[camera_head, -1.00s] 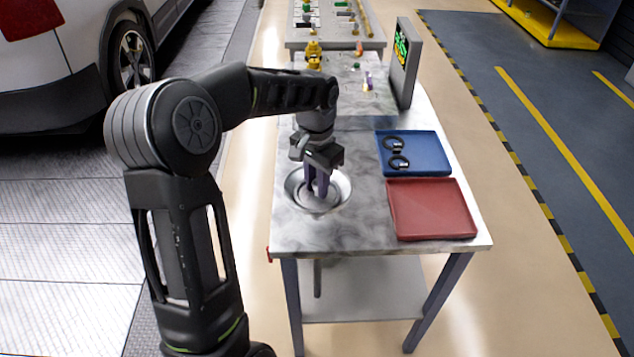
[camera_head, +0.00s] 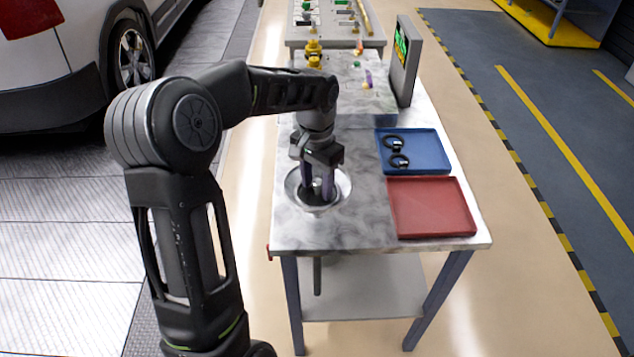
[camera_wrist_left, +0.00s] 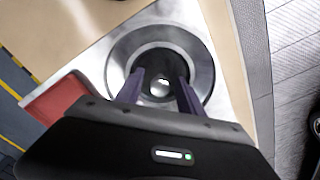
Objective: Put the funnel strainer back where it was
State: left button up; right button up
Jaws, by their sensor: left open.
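The metal funnel (camera_head: 343,191) is a round silver bowl set in the near left part of the grey tabletop. It also shows in the left wrist view (camera_wrist_left: 201,62). In its dark centre a small shiny round knob (camera_wrist_left: 160,87) shows, apparently the top of the funnel strainer. The rest of the strainer is dark and hard to tell from the funnel. My left gripper (camera_head: 317,190) points down into the funnel. Its two purple-grey fingers (camera_wrist_left: 158,90) are apart, one on each side of the knob, and hold nothing. My right gripper is not in view.
A blue tray (camera_head: 430,168) with two black rings stands right of the funnel, with an empty red tray (camera_head: 432,208) nearer. A screen (camera_head: 403,62) stands behind the blue tray. Small yellow and coloured parts lie at the back. The tabletop around the funnel is clear.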

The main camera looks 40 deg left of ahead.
aim_at(317, 181)
pick_arm(q)
notch_tip(317, 181, up, 12)
dwell(0.4)
jog(key=shift+s+a, duration=0.1)
jog(key=shift+s, duration=0.05)
dwell(0.4)
